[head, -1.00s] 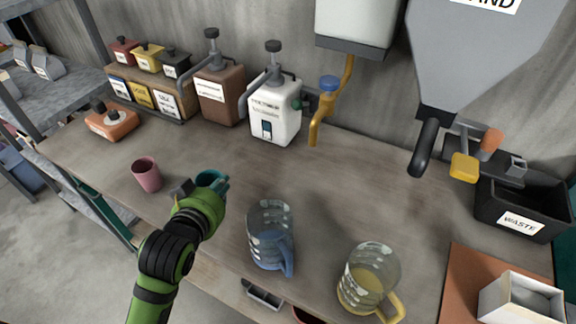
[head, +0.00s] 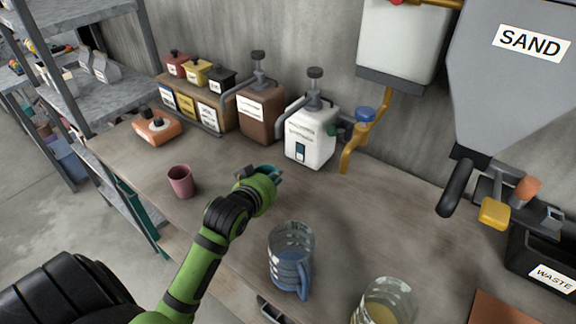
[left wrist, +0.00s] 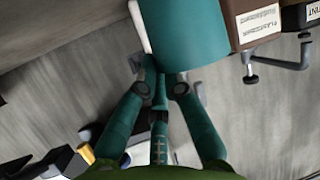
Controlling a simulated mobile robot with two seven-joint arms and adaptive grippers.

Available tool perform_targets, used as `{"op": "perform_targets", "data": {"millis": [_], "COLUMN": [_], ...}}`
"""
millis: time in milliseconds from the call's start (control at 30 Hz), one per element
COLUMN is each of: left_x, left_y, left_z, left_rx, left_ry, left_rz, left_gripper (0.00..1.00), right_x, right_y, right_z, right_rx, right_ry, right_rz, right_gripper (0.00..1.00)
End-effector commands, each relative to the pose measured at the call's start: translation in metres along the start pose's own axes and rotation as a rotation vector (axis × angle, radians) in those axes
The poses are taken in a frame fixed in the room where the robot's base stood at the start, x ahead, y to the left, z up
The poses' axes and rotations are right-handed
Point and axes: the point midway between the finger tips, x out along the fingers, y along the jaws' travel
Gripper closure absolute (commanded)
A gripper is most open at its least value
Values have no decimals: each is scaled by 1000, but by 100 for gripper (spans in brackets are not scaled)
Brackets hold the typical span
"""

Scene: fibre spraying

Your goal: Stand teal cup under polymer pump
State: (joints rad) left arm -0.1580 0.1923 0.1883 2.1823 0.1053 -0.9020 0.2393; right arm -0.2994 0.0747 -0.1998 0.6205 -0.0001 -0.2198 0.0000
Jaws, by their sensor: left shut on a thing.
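The teal cup (left wrist: 192,38) fills the top middle of the left wrist view, with my left gripper (left wrist: 165,88) shut on it. In the head view my left gripper (head: 268,174) hides most of the cup, above the table in front of the pump bottles. The white pump bottle (head: 309,145), whose blurred label looks like the polymer one, stands just behind and right of the gripper. I cannot tell whether the cup touches the table. My right gripper is not in view.
A pink cup (head: 180,181) stands left of my arm. A blue-tinted jug (head: 291,262) and a yellow-tinted jug (head: 385,305) stand near the front. A yellow tap (head: 352,148) hangs right of the white bottle.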

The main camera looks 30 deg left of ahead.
Motion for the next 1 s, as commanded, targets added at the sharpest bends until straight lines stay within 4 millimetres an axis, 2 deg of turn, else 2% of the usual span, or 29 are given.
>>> {"op": "perform_targets", "data": {"millis": [33, 200, 333, 467, 733, 1000], "left_x": [12, 50, 67, 74, 86, 88], "left_y": [1, 3, 4, 4, 1, 0], "left_z": [-10, -26, -31, -31, -2, 0], "left_rx": [0, 0, 1, 1, 1, 1], "left_ry": [3, 1, 0, -2, -2, 0], "left_rz": [0, 0, 0, 0, 0, 1], "left_gripper": [100, 100, 100, 100, 100, 100], "right_x": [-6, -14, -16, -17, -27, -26], "right_y": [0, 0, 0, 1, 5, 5], "right_z": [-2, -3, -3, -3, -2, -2], "right_rx": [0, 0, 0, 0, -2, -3], "right_ry": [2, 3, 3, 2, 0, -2], "right_rz": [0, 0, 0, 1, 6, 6], "right_gripper": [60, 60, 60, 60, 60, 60]}}
